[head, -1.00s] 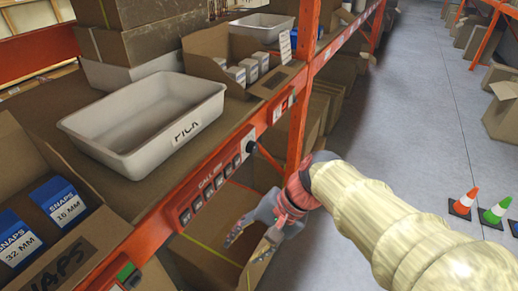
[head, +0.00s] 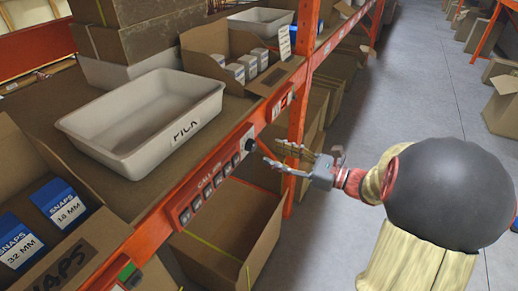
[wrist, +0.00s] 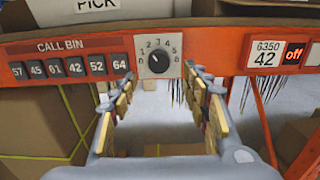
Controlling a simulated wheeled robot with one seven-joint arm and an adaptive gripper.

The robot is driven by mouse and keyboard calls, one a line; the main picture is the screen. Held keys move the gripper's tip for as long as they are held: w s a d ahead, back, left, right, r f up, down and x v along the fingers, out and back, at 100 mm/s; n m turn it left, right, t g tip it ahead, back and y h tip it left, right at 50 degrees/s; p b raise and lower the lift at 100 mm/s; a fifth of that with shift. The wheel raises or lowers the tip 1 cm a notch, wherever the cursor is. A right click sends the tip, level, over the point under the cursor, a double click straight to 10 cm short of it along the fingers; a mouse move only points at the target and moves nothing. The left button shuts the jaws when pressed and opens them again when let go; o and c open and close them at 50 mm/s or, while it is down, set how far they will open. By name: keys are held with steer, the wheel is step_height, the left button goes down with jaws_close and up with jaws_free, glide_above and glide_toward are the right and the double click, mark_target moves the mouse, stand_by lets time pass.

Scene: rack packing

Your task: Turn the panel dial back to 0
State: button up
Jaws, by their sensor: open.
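The panel dial (wrist: 158,61) is a black round knob on a pale square plate marked 0 to 6, on the orange shelf rail. Its pointer seems to face the upper left, but I cannot tell the exact number. In the head view the dial (head: 249,145) is a small dark knob near the orange post. My gripper (head: 271,154) is open and empty, its fingers pointing at the dial from the aisle side. In the wrist view the fingertips (wrist: 159,76) lie either side of and slightly below the dial, apparently not touching it.
The call bin buttons (wrist: 83,68) sit left of the dial, and a label with an orange "off" switch (wrist: 293,53) sits right. The orange upright post (head: 301,90) stands close to my gripper. A white pick tray (head: 75,122) and cardboard boxes fill the shelf.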

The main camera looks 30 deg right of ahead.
mark_target(254, 147)
steer(key=shift+b+x, duration=0.3)
steer(key=shift+x, duration=2.85)
steer(key=shift+a, duration=0.1)
steer(key=shift+c, duration=0.8)
steer(key=c, duration=1)
